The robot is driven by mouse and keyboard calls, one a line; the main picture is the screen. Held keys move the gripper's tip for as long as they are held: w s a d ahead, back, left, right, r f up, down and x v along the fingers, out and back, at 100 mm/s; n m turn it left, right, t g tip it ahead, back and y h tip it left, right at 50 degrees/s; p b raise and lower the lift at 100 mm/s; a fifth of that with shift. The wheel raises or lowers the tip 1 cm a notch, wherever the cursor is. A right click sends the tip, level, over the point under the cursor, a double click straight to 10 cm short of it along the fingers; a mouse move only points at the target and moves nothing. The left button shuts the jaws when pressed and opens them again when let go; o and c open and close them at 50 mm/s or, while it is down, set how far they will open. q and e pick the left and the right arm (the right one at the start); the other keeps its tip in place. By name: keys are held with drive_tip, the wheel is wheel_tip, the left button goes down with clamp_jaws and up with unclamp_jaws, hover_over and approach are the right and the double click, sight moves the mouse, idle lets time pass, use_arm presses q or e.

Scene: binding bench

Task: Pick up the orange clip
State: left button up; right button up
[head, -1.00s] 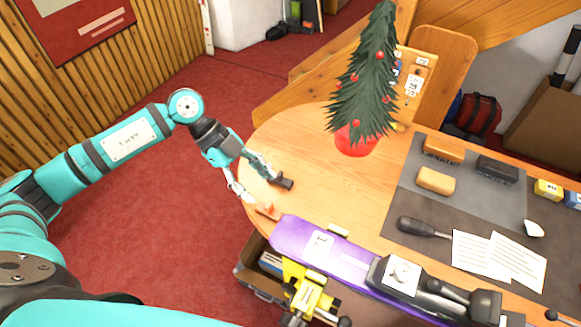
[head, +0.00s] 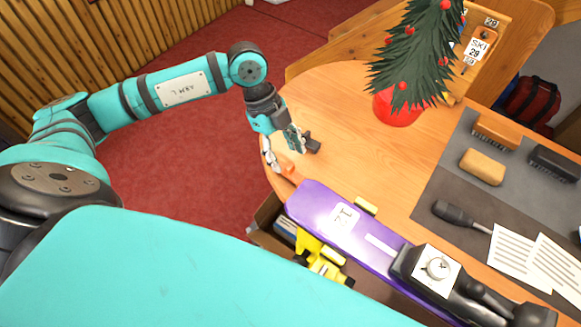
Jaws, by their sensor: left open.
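The small orange clip (head: 286,167) lies on the wooden table (head: 345,105) near its left edge, just beyond the end of the purple ski. My left gripper (head: 291,153) is open above the table edge, its fingers pointing down on either side of the clip's area. The pale finger is at the left and the dark fingertip at the right. I cannot tell whether a finger touches the clip. My right gripper is not in view.
A small tree in a red pot (head: 397,112) stands behind. A grey mat (head: 440,190) holds brushes, a screwdriver (head: 458,214) and papers.

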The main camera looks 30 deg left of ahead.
sight(288, 166)
use_arm(q)
drive_tip(key=shift+f, duration=0.2)
drive_tip(key=shift+s+d+f+b, duration=0.1)
drive_tip(key=shift+s+f+b, duration=0.05)
drive_tip(key=shift+f+b, duration=0.15)
drive_tip(key=b+x, duration=0.3)
drive_tip(key=shift+f, duration=0.45)
drive_tip(key=shift+f+b, duration=0.3)
drive_tip(key=shift+f, duration=0.05)
drive_tip(key=shift+d+r, duration=0.1)
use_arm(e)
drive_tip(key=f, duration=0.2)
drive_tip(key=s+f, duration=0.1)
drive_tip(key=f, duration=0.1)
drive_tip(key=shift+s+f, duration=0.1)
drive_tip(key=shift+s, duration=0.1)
use_arm(q)
drive_tip(key=shift+c, duration=0.3)
clamp_jaws()
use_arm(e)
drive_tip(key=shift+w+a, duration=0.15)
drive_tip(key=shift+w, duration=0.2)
